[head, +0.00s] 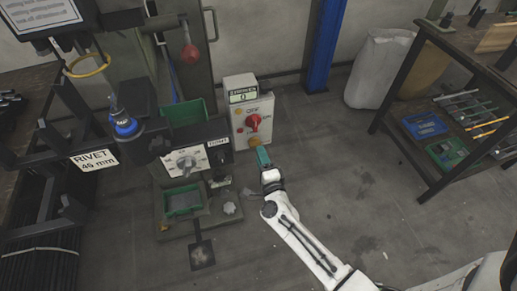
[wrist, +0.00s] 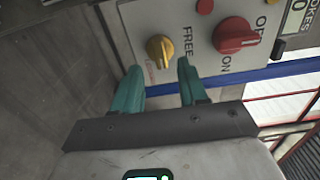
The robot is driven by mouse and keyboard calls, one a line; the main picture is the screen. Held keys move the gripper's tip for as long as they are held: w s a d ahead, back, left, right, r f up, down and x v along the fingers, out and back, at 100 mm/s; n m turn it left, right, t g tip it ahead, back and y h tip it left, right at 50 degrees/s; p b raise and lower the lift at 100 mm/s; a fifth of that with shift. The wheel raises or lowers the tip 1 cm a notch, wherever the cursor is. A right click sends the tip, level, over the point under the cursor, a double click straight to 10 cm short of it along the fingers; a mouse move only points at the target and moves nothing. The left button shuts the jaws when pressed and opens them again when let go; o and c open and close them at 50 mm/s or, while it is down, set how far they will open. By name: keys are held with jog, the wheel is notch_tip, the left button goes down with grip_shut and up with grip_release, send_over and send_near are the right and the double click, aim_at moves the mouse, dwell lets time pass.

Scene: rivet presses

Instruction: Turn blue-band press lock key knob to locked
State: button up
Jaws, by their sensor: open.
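The blue-band press (head: 124,127) stands at the left with a blue ring on its column. A grey-white control box (head: 236,118) stands beside it. The yellow lock key knob (wrist: 160,50) is on this box, with the word FREE at its right in the wrist view; a second label below it is too small to read. In the head view only a bit of the knob shows behind my gripper (head: 262,155). My gripper, with green fingers, is open in the wrist view (wrist: 158,72). The knob lies just beyond the gap between the fingertips, apparently not gripped.
A red switch knob (wrist: 235,36) marked ON and OFF sits beside the yellow knob; it also shows in the head view (head: 253,122). A bench (head: 455,110) with tools stands at the right.

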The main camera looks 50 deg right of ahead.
jog(key=v, duration=0.6)
jog(key=shift+s, duration=0.2)
jog(key=shift+a, duration=0.15)
jog(key=w+a+r+n+g+y+p, duration=0.1)
jog(key=a+r+n+y+p, duration=0.15)
jog(key=a+n+y, duration=0.55)
jog(key=w+a+r+n+g+y+p, duration=0.1)
jog(key=a+r+n+y+p, duration=0.1)
jog(key=a+r+n+y, duration=0.5)
jog(key=s+d+r+n+g+h+p, duration=0.1)
jog(key=s+d+n+g+h+p, duration=0.1)
jog(key=s+g, duration=0.4)
jog(key=s+d+r+n+g+h+p, duration=0.2)
jog(key=s+n+g, duration=0.4)
jog(key=s, duration=0.7)
jog(key=shift+s+d+n+h, duration=0.15)
jog(key=shift+d+n+h, duration=0.45)
jog(key=shift+d+n, duration=0.25)
